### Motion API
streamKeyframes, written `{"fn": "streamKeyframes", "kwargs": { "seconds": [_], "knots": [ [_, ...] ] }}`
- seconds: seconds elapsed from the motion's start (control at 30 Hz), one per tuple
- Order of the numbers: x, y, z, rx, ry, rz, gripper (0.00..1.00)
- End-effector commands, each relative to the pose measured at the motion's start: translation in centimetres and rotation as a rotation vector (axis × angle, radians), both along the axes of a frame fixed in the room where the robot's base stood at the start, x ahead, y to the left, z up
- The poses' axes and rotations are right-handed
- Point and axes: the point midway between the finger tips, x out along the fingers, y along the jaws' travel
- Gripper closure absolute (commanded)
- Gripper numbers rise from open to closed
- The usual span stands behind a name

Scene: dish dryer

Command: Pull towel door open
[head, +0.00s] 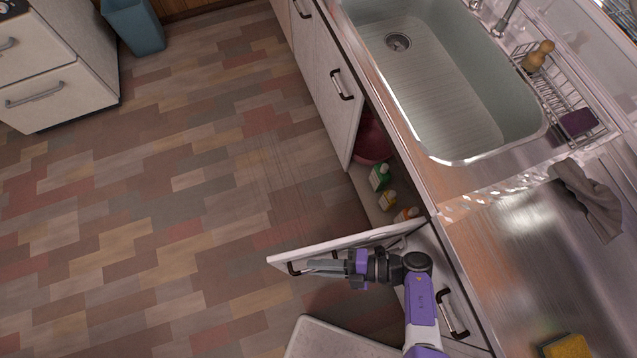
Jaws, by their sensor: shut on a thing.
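The white towel door (340,243) stands well open under the counter, swung out from the cabinet and seen from above. It has a dark handle (294,269) near its outer end, on the side facing my arm. My gripper (312,267) reaches along that face, with its fingertips at the handle, and is shut on it. The exact contact of the fingers with the handle is too small to make out.
The cabinet opening shows a green bottle (379,177), other small bottles and a dark red container (371,140). Another cabinet door (333,100) stands left of the opening. The sink (430,85) is above. Open floor (160,220) lies to the left.

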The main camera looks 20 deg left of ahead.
Motion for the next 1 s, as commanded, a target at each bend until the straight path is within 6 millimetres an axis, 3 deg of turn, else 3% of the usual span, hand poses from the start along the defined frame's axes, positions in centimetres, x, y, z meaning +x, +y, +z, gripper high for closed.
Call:
{"fn": "streamKeyframes", "kwargs": {
  "seconds": [0.07, 0.1, 0.13, 0.53, 1.0],
  "knots": [
    [0.1, 0.0, -0.1, -0.004, -0.001, -0.002, 1.00],
    [0.1, 0.0, -0.1, -0.004, -0.001, -0.002, 0.82],
    [0.1, 0.0, -0.1, -0.004, -0.001, -0.002, 0.79],
    [0.0, 0.0, 0.6, -0.001, -0.001, -0.002, 0.79],
    [0.0, 0.0, 9.1, 0.002, -0.005, -0.002, 0.79]
  ]
}}
